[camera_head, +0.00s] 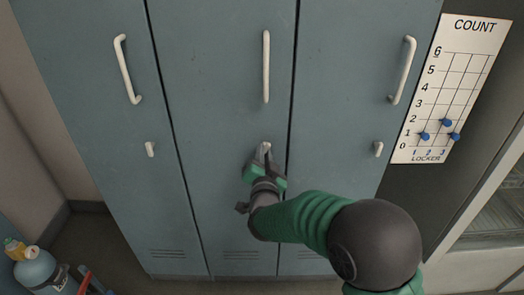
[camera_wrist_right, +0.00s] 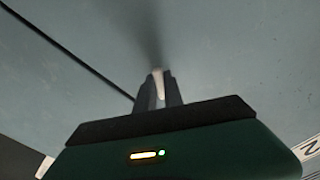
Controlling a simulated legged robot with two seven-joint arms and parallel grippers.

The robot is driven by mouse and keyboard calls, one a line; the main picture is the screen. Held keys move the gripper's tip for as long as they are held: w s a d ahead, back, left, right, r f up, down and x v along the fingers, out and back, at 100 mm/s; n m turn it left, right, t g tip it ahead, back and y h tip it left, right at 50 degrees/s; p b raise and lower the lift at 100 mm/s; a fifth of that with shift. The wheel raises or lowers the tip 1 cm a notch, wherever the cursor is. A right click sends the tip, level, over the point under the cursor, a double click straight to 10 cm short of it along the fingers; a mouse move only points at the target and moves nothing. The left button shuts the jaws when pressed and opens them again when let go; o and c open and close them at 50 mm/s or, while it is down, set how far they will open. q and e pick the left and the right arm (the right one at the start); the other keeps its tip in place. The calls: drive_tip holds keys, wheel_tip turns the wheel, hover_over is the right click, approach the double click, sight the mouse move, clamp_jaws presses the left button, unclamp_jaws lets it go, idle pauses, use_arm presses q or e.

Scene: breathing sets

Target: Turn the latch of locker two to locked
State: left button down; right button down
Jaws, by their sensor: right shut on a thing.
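Locker two is the middle blue-grey door (camera_head: 225,85), closed, with a long white handle (camera_head: 266,67). Its small white latch (camera_head: 265,145) sits below the handle, mostly hidden by my right gripper (camera_head: 262,155). My right gripper is shut on the latch. In the right wrist view the pale latch (camera_wrist_right: 158,84) shows between the two dark fingers (camera_wrist_right: 158,92). It looks roughly upright, but its exact angle is hard to tell. My left gripper is not in view.
Locker one's door (camera_head: 85,60) and locker three's door (camera_head: 345,60) stand closed on either side, with small latches (camera_head: 150,149) and (camera_head: 378,149). A count board (camera_head: 452,90) with blue pegs hangs at the right. A blue cylinder (camera_head: 38,270) stands at the lower left.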

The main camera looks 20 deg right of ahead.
drive_tip(key=n, duration=0.1)
drive_tip(key=n+p, duration=0.1)
drive_tip(key=r+n+p, duration=0.1)
drive_tip(key=n, duration=0.1)
drive_tip(key=shift+d, duration=0.3)
drive_tip(key=shift+w+f+n+p, duration=0.1)
drive_tip(key=shift+n+p, duration=0.6)
drive_tip(key=shift+n, duration=0.7)
drive_tip(key=shift+a, duration=0.1)
drive_tip(key=c, duration=1.4)
unclamp_jaws()
drive_tip(key=shift+f, duration=0.15)
drive_tip(key=shift+c, duration=0.2)
drive_tip(key=shift+f, duration=0.1)
